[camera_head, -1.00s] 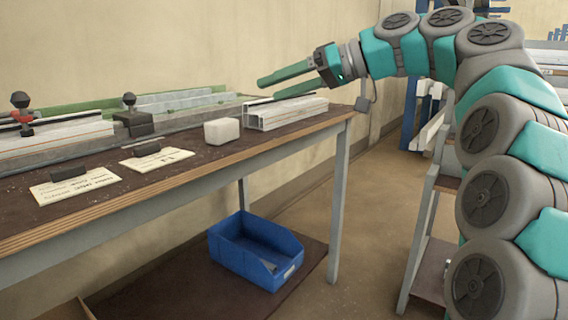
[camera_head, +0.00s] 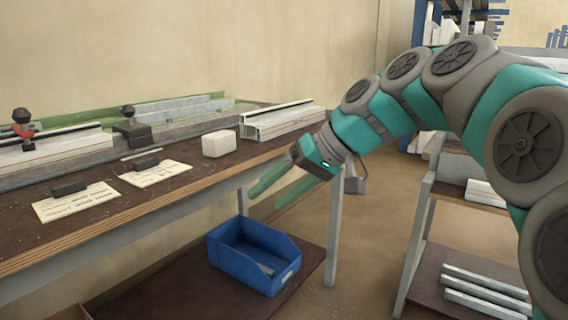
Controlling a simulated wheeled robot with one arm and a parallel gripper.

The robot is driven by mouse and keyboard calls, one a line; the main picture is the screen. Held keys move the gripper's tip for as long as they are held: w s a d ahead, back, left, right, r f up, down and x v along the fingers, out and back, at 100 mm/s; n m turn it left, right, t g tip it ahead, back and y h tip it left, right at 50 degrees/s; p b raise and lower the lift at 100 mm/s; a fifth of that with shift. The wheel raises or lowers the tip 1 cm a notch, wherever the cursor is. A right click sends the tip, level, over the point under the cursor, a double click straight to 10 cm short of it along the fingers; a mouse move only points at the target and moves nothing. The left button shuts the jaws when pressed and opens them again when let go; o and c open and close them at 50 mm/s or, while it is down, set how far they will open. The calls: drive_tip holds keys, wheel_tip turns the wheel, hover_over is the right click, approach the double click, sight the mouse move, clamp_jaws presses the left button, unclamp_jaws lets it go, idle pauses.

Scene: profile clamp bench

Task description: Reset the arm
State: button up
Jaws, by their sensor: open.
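My gripper (camera_head: 281,184) is open, its two green fingers apart with nothing between them. It points down and to the left, in front of the bench's right front edge, and covers part of that edge. My teal and grey arm reaches in from the right side of the picture.
The bench (camera_head: 110,228) carries a white profile (camera_head: 280,121), a white block (camera_head: 219,143), a clamp fixture (camera_head: 133,132) and two paper cards (camera_head: 76,204). A blue bin (camera_head: 253,256) stands on the lower shelf. A rack (camera_head: 487,292) with profiles stands at right. Floor between is clear.

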drive_tip(key=s+d+f+m+g+h+p, duration=0.1)
drive_tip(key=s+d+f+h, duration=0.2)
drive_tip(key=s+d+f, duration=0.2)
drive_tip(key=s+d+f+m+g+h+p, duration=0.1)
drive_tip(key=s+d+f+m+h, duration=0.1)
drive_tip(key=s+d+f, duration=0.4)
drive_tip(key=s+d+f+m+g+h+p, duration=0.1)
drive_tip(key=s+d+f, duration=0.4)
drive_tip(key=s+f, duration=0.6)
drive_tip(key=s+g+h+p, duration=0.1)
drive_tip(key=s+h, duration=0.1)
drive_tip(key=s, duration=0.4)
drive_tip(key=shift+s+d+f+m+h, duration=0.3)
drive_tip(key=shift+d+f+h, duration=0.05)
drive_tip(key=shift+f+h, duration=0.05)
drive_tip(key=shift+a, duration=0.15)
